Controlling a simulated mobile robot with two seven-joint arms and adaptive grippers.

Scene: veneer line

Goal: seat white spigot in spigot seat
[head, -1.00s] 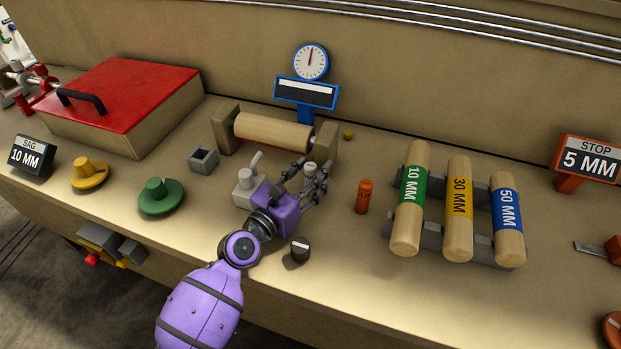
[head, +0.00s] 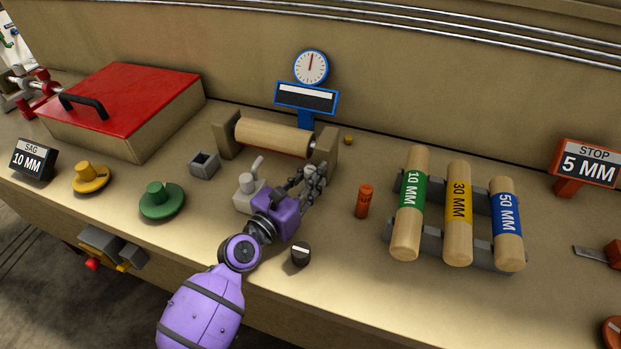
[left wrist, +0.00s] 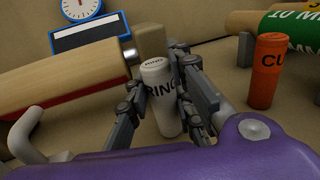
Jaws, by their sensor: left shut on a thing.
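The white spigot (left wrist: 160,95) is a small upright white cylinder with black lettering, partly hidden by the fingers. My left gripper (left wrist: 165,105) is shut on it, with one finger on each side. In the head view my left gripper (head: 312,182) is in front of the wooden roller's right end, and its fingers mostly hide the spigot. A small grey block with a square opening (head: 204,164) stands left of the roller; I cannot tell whether it is the spigot seat. My right gripper is not in view.
An orange cylinder (head: 364,201) stands to the right of my left gripper. A pale fitting with a lever (head: 247,190) stands close on its left, and a dark knob (head: 301,254) in front. The wooden roller (head: 273,137) is behind. Labelled rollers (head: 458,212) lie farther right.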

